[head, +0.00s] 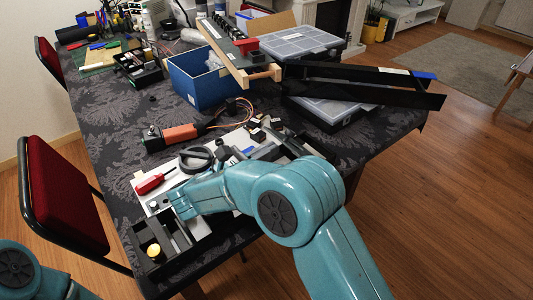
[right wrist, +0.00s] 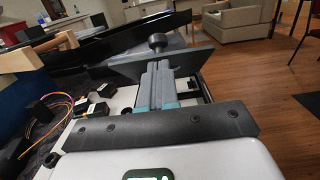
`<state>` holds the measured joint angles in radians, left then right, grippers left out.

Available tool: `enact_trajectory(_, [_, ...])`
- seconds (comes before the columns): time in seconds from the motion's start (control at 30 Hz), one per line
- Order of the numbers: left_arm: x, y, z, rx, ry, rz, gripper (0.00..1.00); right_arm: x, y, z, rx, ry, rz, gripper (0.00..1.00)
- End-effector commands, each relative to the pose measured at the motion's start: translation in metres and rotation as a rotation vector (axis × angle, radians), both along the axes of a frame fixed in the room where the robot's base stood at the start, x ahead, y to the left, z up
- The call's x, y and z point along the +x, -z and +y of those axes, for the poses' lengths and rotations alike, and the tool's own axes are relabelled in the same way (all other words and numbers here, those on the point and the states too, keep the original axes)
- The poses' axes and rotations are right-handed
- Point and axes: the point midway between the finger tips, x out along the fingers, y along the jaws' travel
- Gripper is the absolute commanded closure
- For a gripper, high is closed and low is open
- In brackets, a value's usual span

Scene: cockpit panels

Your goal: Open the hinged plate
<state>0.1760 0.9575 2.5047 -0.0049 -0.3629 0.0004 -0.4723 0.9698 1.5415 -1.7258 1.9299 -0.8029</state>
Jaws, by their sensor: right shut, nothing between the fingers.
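In the right wrist view, a dark grey plate (right wrist: 193,60) with a round black knob (right wrist: 157,42) stands just beyond my right gripper (right wrist: 160,70). The plate looks slanted, and its lower middle is hidden by the fingers. The fingers are shut with nothing between them, and their tips are close to the plate; I cannot tell if they touch it. In the head view, my right arm reaches over the light panel (head: 163,170) and hides part of it; the plate is hard to make out there. A piece of my left arm shows at the lower left, without its gripper.
An orange tool (head: 180,134) with wires lies behind. Farther back are a blue box (head: 200,82), a wooden clamp (head: 262,74) and a black frame (head: 365,82).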

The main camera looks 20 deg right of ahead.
Motion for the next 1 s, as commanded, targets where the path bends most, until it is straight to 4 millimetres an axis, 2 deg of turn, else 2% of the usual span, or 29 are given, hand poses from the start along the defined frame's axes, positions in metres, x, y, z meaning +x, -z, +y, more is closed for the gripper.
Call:
enact_trajectory(0.67, [0.000, -0.003, 0.000, 0.000, 0.000, 0.000, 0.57, 0.002, -0.003, -0.001, 0.013, -0.001, 0.004, 1.00])
enact_trajectory(0.87, [0.000, -0.026, 0.000, 0.000, 0.000, 0.000, 0.57, 0.003, -0.017, -0.005, 0.122, -0.001, 0.042, 1.00])
enact_trajectory(1.0, [0.000, -0.053, 0.000, 0.000, 0.000, 0.000, 0.57, 0.006, -0.031, -0.013, 0.274, 0.001, 0.096, 1.00])
